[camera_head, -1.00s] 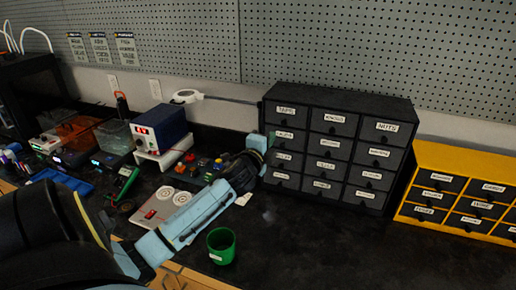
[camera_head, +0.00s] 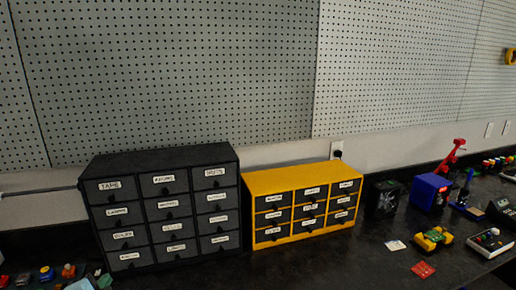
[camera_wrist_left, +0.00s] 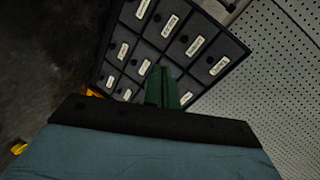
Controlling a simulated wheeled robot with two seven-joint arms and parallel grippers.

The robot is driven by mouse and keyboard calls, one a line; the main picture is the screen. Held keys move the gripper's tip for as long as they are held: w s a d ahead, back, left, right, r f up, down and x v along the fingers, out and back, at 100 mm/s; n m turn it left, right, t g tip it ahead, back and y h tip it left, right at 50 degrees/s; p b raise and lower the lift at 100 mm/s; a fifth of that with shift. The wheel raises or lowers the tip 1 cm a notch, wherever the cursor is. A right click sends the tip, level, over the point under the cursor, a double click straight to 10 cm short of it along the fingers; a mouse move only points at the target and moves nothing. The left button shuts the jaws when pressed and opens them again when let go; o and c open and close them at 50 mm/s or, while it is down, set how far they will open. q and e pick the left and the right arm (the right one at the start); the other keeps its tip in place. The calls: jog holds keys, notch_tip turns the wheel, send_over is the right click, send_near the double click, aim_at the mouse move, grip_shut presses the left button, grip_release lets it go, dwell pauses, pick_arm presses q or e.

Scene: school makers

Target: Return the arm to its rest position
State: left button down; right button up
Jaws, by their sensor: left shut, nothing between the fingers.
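My left gripper (camera_wrist_left: 162,88) shows in the left wrist view as dark green fingers ahead of a black and blue-grey wrist body. The fingers are together with nothing between them. They point toward the black drawer cabinet (camera_wrist_left: 185,35), which appears tilted in that view; the gap between them cannot be judged. In the head view only a small light-blue and green part of my left gripper (camera_head: 95,282) shows at the bottom left edge, in front of the black drawer cabinet (camera_head: 170,163). The rest of that arm is out of frame. My right gripper is not in view.
A yellow drawer cabinet (camera_head: 262,182) stands right of the black one. Farther right are a blue box (camera_head: 430,192), a yellow-green toy vehicle (camera_head: 433,240) and a red card (camera_head: 423,269). Small colored parts (camera_head: 45,274) lie at left.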

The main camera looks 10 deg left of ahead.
pick_arm(q)
jog(key=s+d+f+n+g+h, duration=0.3)
jog(key=s+d+f+n+g, duration=0.15)
jog(key=s+d, duration=0.6)
jog(key=s+d+f+n+g+h, duration=0.3)
jog(key=s+d+f+g, duration=0.25)
jog(key=s+d, duration=0.45)
notch_tip(320, 180, down, 28)
jog(key=s+a+b, duration=0.2)
jog(key=s, duration=0.1)
jog(key=s+a+f+g+b, duration=0.2)
jog(key=s+f, duration=1.4)
jog(key=shift+a+f, duration=0.2)
jog(key=shift+a, duration=0.1)
